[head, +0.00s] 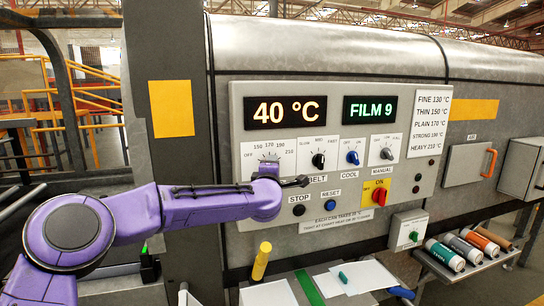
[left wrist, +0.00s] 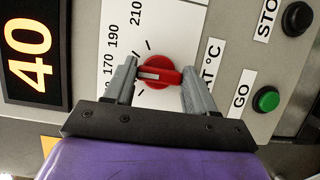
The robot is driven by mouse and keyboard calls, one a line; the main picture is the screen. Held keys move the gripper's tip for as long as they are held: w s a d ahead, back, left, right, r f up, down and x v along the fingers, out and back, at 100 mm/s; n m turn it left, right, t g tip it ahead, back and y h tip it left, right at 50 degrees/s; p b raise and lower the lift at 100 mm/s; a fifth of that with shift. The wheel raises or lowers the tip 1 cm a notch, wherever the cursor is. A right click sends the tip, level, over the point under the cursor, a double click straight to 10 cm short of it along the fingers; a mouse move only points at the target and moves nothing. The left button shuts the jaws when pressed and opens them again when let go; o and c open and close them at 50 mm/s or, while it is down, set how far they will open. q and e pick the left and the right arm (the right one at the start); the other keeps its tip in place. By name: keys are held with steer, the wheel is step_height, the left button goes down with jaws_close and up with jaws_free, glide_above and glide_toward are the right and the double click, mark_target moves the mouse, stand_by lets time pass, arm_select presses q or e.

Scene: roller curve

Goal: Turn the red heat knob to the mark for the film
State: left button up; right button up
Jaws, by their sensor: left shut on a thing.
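The red heat knob (left wrist: 160,73) is on a white dial plate (left wrist: 140,20) in the left wrist view; visible marks include 170, 190 and 210. Its white pointer lies roughly toward the panel's top; the exact mark is unclear because a finger hides part of the scale. My left gripper (left wrist: 160,80) is shut on the knob, one finger on each side. In the head view my left gripper (head: 290,181) covers the knob. A display (head: 286,112) reads 40 °C and another (head: 370,109) reads FILM 9. A chart (head: 428,122) lists FINE 130 to HEAVY 210.
BELT (head: 318,160), COOL (head: 352,157) and MANUAL (head: 386,154) knobs sit right of the heat dial. Below are a black STOP button (head: 299,210), a blue RESET button (head: 331,206) and a red switch (head: 379,196). Several rolls (head: 445,255) lie on a shelf at right.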

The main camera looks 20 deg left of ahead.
arm_select(q)
steer(key=shift+d+m+g+p, duration=0.1)
steer(key=shift+m+g+p, duration=1)
steer(key=shift+m, duration=1.4)
arm_select(e)
steer(key=shift+r, duration=1.6)
arm_select(q)
steer(key=shift+f, duration=0.1)
steer(key=o, duration=1)
steer(key=shift+o, duration=0.2)
steer(key=b+v, duration=0.4)
steer(key=v, duration=0.6)
steer(key=shift+s+b, duration=0.3)
steer(key=shift+b, duration=0.05)
arm_select(e)
step_height(320, 180, down, 5)
steer(key=shift+r, duration=0.2)
